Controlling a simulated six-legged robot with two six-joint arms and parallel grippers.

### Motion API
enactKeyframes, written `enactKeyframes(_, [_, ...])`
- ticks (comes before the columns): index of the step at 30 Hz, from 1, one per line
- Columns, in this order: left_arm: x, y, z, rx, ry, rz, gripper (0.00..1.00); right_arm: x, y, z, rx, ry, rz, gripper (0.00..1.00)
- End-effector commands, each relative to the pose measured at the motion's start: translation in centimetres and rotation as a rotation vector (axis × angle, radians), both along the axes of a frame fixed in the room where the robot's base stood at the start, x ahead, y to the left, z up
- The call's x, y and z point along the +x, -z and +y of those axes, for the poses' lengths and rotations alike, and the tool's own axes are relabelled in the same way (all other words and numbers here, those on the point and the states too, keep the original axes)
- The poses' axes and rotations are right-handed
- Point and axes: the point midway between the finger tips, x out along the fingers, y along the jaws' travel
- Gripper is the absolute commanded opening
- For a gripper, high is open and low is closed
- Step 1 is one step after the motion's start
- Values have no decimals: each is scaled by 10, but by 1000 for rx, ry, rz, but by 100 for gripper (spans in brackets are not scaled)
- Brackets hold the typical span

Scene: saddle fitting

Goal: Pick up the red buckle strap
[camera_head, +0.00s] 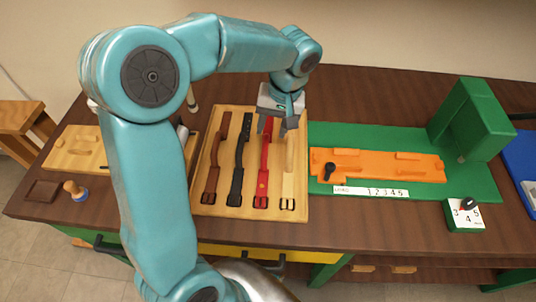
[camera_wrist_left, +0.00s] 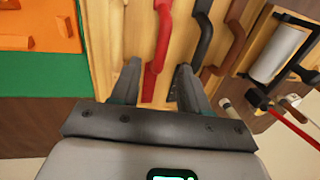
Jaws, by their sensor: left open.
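The red buckle strap (camera_head: 263,183) lies lengthwise on a light wooden board (camera_head: 219,208), between a black strap (camera_head: 238,165) and a cream strap (camera_head: 289,178). A brown strap (camera_head: 213,175) lies left of the black one. My left gripper (camera_head: 279,127) is over the far part of the red strap and hides some of it. In the left wrist view my left gripper (camera_wrist_left: 158,72) is open, and the red strap (camera_wrist_left: 161,45) runs between its two fingers. I cannot tell the remaining height. My right gripper is not in view.
Right of the board is a green fixture (camera_head: 350,135) with an orange plate (camera_head: 390,166) and a tall green block (camera_head: 478,118). A dial box (camera_head: 464,215) stands near the front edge. A wooden block (camera_head: 75,148) and a stamp (camera_head: 74,190) lie at left.

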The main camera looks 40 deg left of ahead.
Motion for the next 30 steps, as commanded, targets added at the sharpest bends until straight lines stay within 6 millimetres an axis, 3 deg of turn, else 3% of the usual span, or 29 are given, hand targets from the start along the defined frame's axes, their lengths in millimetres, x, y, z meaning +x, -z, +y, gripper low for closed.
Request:
enactKeyframes(3, [-3,19,3,0,-1,4,45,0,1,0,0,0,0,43])
enactKeyframes(9, [-3,34,5,0,0,3,45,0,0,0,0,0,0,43])
enactKeyframes(18, [-5,76,11,0,-2,3,45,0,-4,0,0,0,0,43])
enactKeyframes(26, [-4,79,12,0,0,0,45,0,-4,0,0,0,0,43])
enactKeyframes(30, [-4,79,12,0,-1,0,3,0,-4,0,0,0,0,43])
